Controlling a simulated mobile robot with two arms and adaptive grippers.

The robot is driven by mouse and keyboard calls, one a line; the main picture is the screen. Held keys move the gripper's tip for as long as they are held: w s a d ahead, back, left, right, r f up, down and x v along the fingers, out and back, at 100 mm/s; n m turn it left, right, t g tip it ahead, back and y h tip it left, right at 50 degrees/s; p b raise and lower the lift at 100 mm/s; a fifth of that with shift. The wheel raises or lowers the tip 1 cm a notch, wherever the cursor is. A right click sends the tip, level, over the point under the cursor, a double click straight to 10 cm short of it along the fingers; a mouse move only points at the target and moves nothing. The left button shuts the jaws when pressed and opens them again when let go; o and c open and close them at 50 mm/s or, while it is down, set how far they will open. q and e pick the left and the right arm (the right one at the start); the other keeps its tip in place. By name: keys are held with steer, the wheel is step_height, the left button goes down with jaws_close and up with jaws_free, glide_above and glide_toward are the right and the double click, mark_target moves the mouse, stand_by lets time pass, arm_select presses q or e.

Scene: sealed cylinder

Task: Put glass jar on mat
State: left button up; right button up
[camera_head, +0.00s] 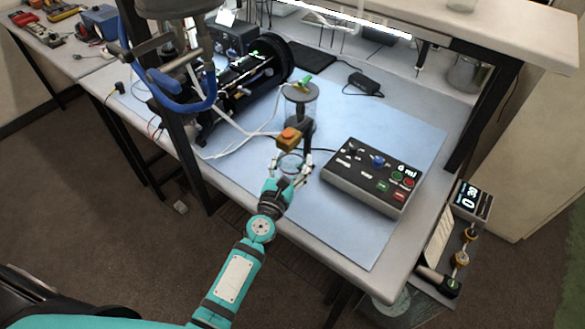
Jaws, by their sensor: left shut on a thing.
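My left gripper (289,170) reaches over the table's front edge, its fingers closed around a clear, round glass thing, which looks like the glass jar (290,160). Its fingers and its transparency make its outline hard to see. I cannot tell whether its base touches the surface below. A large light blue mat (345,235) covers much of the table top under and around the gripper. A smaller dark mat (314,52) lies at the back of the table. My right gripper is out of view.
Just behind the gripper stand a yellow block with an orange knob (289,137) and a dark-lidded clear vessel (299,92). A control box (374,176) sits to the right. A black cylinder apparatus (245,80) and loose white tubes lie left. The blue mat's front right is clear.

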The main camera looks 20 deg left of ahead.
arm_select(q)
steer(key=shift+w+a, duration=0.1)
steer(key=shift+w, duration=0.3)
steer(key=shift+w+f, duration=0.1)
steer(key=shift+f, duration=0.15)
step_height(320, 180, down, 3)
steer(key=b, duration=0.3)
steer(key=shift+f+b, duration=0.15)
steer(key=shift+b, duration=0.15)
steer(key=shift+f, duration=0.1)
steer(key=o, duration=1.4)
steer(key=shift+o, duration=0.2)
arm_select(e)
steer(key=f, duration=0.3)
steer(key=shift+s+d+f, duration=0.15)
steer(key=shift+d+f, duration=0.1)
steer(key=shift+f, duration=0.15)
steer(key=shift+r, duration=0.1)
